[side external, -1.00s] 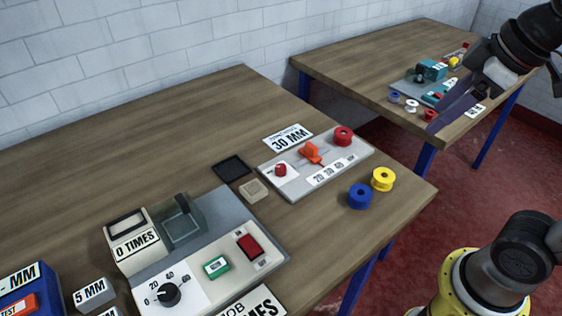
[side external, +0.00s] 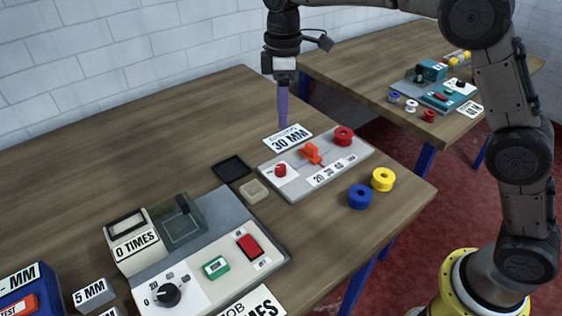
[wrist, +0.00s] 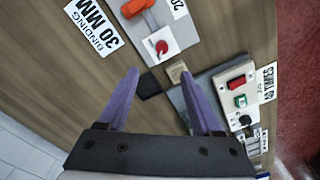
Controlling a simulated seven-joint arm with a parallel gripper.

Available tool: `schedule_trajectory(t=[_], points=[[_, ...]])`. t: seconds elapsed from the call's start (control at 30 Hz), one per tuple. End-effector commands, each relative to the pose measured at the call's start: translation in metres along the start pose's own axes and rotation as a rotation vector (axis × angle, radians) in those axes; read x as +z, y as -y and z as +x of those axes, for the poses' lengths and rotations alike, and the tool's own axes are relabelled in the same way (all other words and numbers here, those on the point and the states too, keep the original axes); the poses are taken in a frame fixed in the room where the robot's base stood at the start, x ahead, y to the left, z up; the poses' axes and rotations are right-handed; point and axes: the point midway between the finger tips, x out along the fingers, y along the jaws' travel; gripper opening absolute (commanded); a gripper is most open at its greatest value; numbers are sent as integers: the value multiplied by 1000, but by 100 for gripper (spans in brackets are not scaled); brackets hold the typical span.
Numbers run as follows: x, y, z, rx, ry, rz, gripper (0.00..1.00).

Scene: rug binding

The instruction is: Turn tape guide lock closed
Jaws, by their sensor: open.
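The grey tape guide plate (side external: 300,189) lies on the table with a 20, 30, 40 scale. The lock is a small red knob (side external: 281,170) on a white pad at its left end; it also shows in the wrist view (wrist: 161,47). An orange slider (side external: 312,153) sits mid-plate, roughly by the 30 mark. The knob's exact angle is too small to read. My gripper (side external: 283,126) points down with purple fingers, above the table behind the plate and sign. In the wrist view my gripper (wrist: 160,75) is open and empty, with the knob beyond the fingertips.
A 30 MM binding sign (side external: 288,138) lies behind the plate. A red spool (side external: 343,136) sits at the plate's right end; blue (side external: 360,197) and yellow (side external: 382,179) spools stand in front.

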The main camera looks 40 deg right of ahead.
Motion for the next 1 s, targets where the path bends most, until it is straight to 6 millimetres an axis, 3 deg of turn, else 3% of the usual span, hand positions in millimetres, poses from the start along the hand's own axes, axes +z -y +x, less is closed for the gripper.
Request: schedule_trajectory(t=[0.27,0.7,1.0], points=[[-2,4,29,-15,16,-7,66],[-1,5,113,-15,17,-7,66],[-1,5,144,-12,13,-7,66]])
